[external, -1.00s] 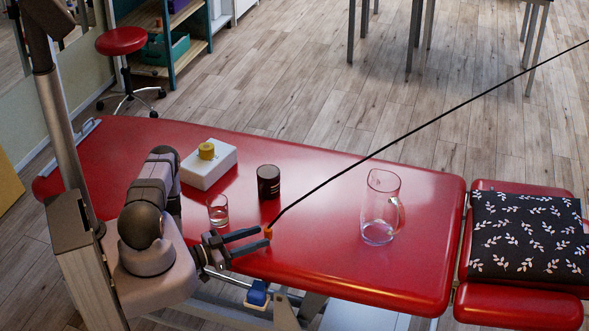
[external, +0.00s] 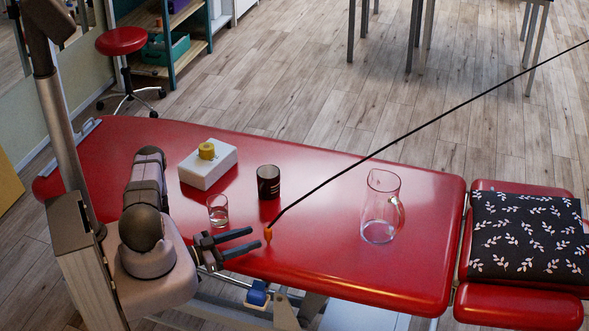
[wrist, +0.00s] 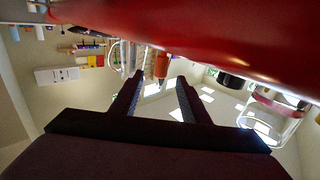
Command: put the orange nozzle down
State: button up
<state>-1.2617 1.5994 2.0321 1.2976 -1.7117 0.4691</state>
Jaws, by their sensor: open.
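The orange nozzle (external: 268,234) is upright on the red couch top (external: 330,262), near its front edge, with the black hose (external: 330,180) joined to its upper end. Its narrow end points down and seems to touch the couch. My gripper (external: 257,235) is open and empty, just left of the nozzle, with its fingers pointing at it. In the wrist view, which looks upside down, the nozzle (wrist: 161,66) shows beyond the gap between the two fingertips (wrist: 160,78), apart from both fingers.
A clear jug (external: 381,208) stands right of the nozzle. A glass (external: 218,210), a dark cup (external: 268,182) and a white box with a yellow knob (external: 208,167) stand left and behind. The hose runs up to the right. The couch is clear between nozzle and jug.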

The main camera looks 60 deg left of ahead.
aim_at(265, 231)
jog(key=w+a+r+m+h+b, duration=0.15)
jog(key=w+a+r+b, duration=0.65)
jog(key=b, duration=0.8)
jog(key=s+d+f+g+b, duration=0.1)
jog(key=d+f+b, duration=0.1)
jog(key=b, duration=0.3)
jog(key=s+d+f+g+b, duration=0.1)
jog(key=d+b, duration=0.1)
jog(key=b, duration=0.4)
jog(key=d+f+n+g+b, duration=0.1)
jog(key=d+f+b, duration=0.1)
jog(key=b, duration=0.4)
jog(key=shift+s+d+f+g+y, duration=0.3)
jog(key=shift+s+d+f, duration=0.1)
jog(key=shift+d, duration=0.2)
jog(key=b, duration=0.1)
jog(key=s+f+y+b, duration=0.1)
jog(key=shift+s+d+f+n+b, duration=0.15)
jog(key=shift+d+n+b, duration=0.1)
jog(key=shift+d+b, duration=0.15)
jog(key=shift+w+p, duration=0.35)
jog(key=shift+p, duration=0.1)
jog(key=shift+w+f+p, duration=0.3)
jog(key=shift+w+p, duration=0.05)
jog(key=shift+w, duration=0.3)
